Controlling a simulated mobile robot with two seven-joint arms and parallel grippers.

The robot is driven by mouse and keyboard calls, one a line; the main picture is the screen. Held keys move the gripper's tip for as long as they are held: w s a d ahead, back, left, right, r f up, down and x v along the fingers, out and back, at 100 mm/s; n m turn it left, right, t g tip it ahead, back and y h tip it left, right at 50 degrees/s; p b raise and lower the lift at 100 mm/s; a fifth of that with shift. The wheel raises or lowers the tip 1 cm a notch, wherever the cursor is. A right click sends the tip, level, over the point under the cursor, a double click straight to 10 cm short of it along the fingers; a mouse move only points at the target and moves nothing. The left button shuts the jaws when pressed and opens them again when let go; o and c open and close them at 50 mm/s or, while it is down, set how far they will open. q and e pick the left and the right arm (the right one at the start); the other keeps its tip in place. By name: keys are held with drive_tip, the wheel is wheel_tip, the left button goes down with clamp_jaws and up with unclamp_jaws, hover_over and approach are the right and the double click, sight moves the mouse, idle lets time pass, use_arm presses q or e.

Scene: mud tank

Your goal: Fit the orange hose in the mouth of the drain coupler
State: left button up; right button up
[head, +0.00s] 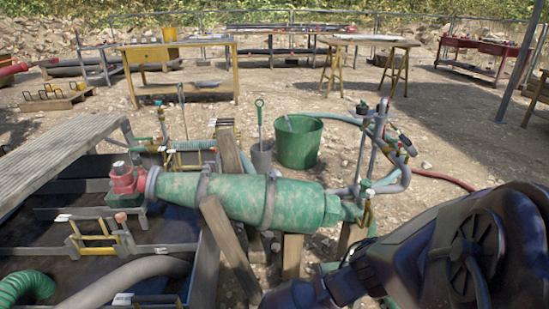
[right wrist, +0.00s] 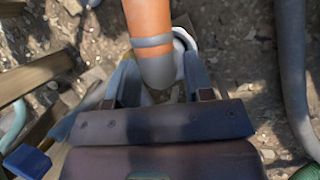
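The orange hose (right wrist: 149,18) comes down from the top edge of the right wrist view. It has a grey band and a grey end piece (right wrist: 157,68). My right gripper (right wrist: 160,75) has its two fingers apart, one on each side of the grey end, with gaps visible. A pale ring-like part (right wrist: 185,38) shows partly behind the hose; I cannot tell whether it is the drain coupler. In the head view my right arm fills the lower right, and the hose is not seen. My left gripper is out of view.
A big green cone-shaped vessel (head: 240,198) lies on wooden props (head: 229,246). Grey pipes and valves (head: 378,150) rise at its right end. A green tub (head: 299,145) stands behind. A grey pipe (right wrist: 294,75) runs along the right of the wrist view, wood at its left.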

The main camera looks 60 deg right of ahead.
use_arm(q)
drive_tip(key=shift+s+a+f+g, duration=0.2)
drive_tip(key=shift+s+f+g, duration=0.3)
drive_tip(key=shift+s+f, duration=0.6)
use_arm(e)
drive_tip(key=o, duration=0.3)
drive_tip(key=shift+s+f, duration=0.25)
drive_tip(key=shift+f, duration=0.05)
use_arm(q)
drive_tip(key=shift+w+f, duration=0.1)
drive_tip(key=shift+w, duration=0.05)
use_arm(e)
drive_tip(key=shift+w+a+r, duration=0.1)
drive_tip(key=shift+w+r, duration=0.15)
drive_tip(key=shift+r, duration=0.15)
use_arm(q)
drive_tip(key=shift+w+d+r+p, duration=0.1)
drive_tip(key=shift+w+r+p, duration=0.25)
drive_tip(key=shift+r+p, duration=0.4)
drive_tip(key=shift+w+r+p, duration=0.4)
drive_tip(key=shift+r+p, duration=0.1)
drive_tip(key=shift+p, duration=0.4)
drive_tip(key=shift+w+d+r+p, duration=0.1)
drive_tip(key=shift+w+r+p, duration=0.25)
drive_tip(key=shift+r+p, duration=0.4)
use_arm(e)
drive_tip(key=v, duration=1)
drive_tip(key=shift+r, duration=0.3)
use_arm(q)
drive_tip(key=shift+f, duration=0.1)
